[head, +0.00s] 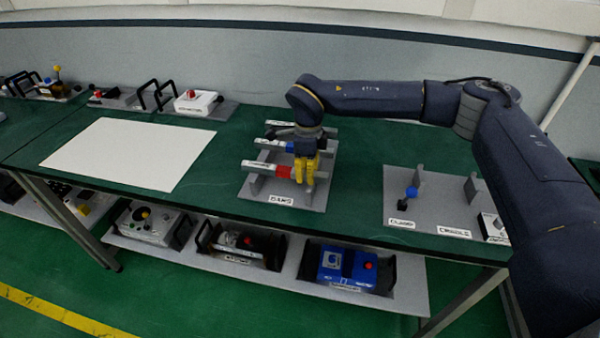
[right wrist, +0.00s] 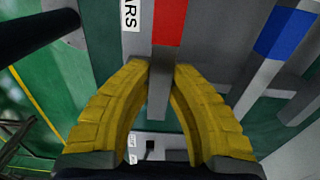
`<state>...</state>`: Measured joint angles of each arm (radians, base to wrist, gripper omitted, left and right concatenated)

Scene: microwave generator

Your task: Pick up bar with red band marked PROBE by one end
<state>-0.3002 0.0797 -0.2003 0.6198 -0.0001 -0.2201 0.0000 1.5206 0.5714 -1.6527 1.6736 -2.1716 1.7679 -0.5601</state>
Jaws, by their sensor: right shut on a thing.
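The bar with the red band (head: 283,171) lies across the grey rack on the BARS board (head: 300,197), its white-labelled end pointing left. The label is too small to read. My right gripper (head: 305,170) is over the bar's right end, its yellow fingers pointing down and shut on it. In the right wrist view, the fingertips (right wrist: 162,70) close around the grey end of the bar, beside the red band (right wrist: 170,22). I cannot tell whether the bar is clear of its supports. My left gripper is not in view.
A bar with a blue band (head: 270,144) lies just behind, and another bar (head: 284,124) behind that. A white sheet (head: 130,153) lies to the left. A grey board with the CRADLE label (head: 453,232) stands right. Green table is bare between the boards.

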